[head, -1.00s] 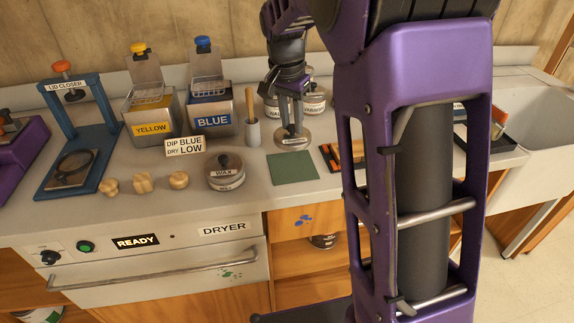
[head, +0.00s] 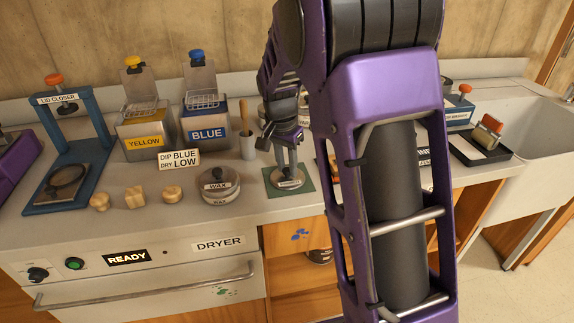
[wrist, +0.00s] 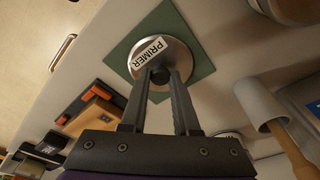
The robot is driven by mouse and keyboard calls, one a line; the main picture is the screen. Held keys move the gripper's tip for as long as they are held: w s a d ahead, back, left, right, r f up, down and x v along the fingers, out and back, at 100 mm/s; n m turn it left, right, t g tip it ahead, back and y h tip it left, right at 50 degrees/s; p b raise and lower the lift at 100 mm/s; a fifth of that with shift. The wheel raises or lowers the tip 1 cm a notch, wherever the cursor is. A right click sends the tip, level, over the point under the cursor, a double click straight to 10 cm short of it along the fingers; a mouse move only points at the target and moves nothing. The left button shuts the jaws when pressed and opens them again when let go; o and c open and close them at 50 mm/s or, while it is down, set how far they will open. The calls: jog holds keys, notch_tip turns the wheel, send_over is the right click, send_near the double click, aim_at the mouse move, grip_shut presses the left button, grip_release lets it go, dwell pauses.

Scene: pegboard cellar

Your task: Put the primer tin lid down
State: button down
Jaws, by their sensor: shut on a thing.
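The primer tin lid (head: 288,179) is a round metal disc with a white PRIMER label and a dark knob. My gripper (head: 287,166) points down and is shut on the lid's knob. The lid is over the green square mat (head: 304,189) on the counter. In the wrist view the lid (wrist: 176,50) lies within the mat (wrist: 205,68), with mat showing around it, and my gripper (wrist: 160,76) grips the knob. I cannot tell whether the lid touches the mat.
A wax tin (head: 219,186) stands left of the mat, and a grey holder with a wooden handle (head: 247,145) behind it. Several wooden knobs (head: 136,197) lie further left. Orange and black items (wrist: 90,112) are close by. The sink (head: 535,120) is at far right.

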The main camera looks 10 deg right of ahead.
aim_at(283, 181)
jog(key=c, duration=0.7)
grip_release()
jog(key=shift+f, duration=0.1)
jog(key=shift+o, duration=0.2)
notch_tip(283, 181, up, 12)
jog(key=s+a+p, duration=0.1)
jog(key=p, duration=0.1)
jog(key=shift+s+a, duration=0.15)
